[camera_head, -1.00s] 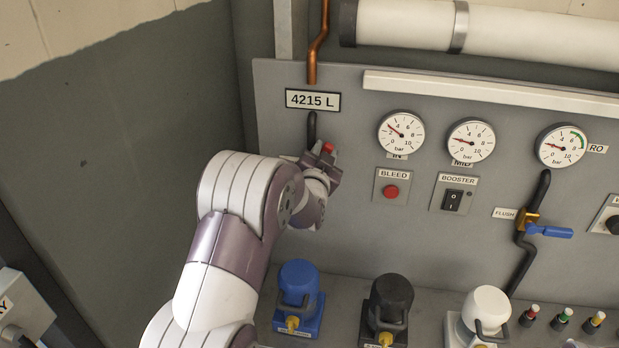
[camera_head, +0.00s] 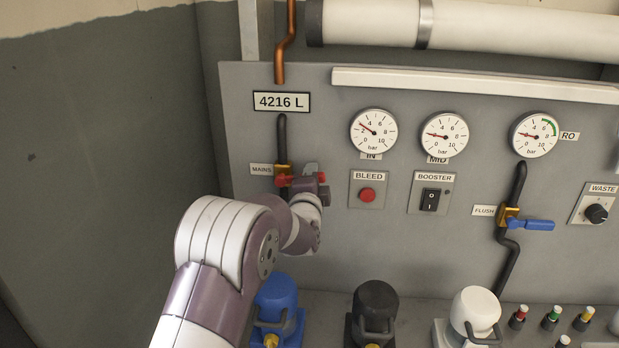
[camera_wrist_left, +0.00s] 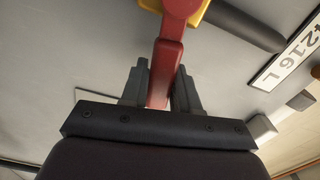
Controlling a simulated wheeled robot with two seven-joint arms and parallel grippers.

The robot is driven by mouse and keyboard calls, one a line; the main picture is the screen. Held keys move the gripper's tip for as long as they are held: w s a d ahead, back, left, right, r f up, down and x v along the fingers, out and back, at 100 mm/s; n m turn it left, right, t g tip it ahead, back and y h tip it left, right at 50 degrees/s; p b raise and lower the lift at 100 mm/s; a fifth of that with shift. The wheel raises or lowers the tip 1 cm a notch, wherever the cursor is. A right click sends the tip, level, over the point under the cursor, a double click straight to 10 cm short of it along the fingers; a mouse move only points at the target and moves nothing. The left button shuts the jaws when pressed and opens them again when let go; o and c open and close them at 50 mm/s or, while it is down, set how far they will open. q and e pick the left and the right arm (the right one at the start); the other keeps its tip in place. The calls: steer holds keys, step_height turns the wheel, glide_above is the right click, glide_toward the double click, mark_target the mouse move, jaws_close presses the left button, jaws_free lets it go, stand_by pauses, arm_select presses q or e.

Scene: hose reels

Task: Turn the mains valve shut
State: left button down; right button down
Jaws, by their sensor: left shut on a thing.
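The mains valve is a brass body (camera_head: 283,170) with a red lever handle (camera_head: 285,181), below a black pipe and beside the MAINS label (camera_head: 262,169). The lever points to the right, about level, in the head view. In the left wrist view the red lever (camera_wrist_left: 167,62) runs between the two grey fingers of my left gripper (camera_wrist_left: 160,85). The yellow valve body (camera_wrist_left: 202,12) shows at the top there. My right gripper is not in view.
To the right are the BLEED button (camera_head: 367,194), BOOSTER switch (camera_head: 431,200) and blue-handled flush valve (camera_head: 530,224). Blue (camera_head: 277,291), black (camera_head: 376,299) and white (camera_head: 475,306) canisters stand below. A wall (camera_head: 110,150) is close on the left.

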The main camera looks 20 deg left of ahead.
arm_select(q)
steer(key=shift+d+f+m+b, duration=0.1)
steer(key=shift+f+m+b, duration=0.2)
steer(key=shift+f+m, duration=0.55)
steer(key=shift+m, duration=0.25)
steer(key=c, duration=0.9)
jaws_free()
steer(key=shift+s, duration=0.1)
steer(key=shift+s+d, duration=0.1)
steer(key=shift+s, duration=0.2)
steer(key=b+v, duration=0.3)
steer(key=v, duration=0.9)
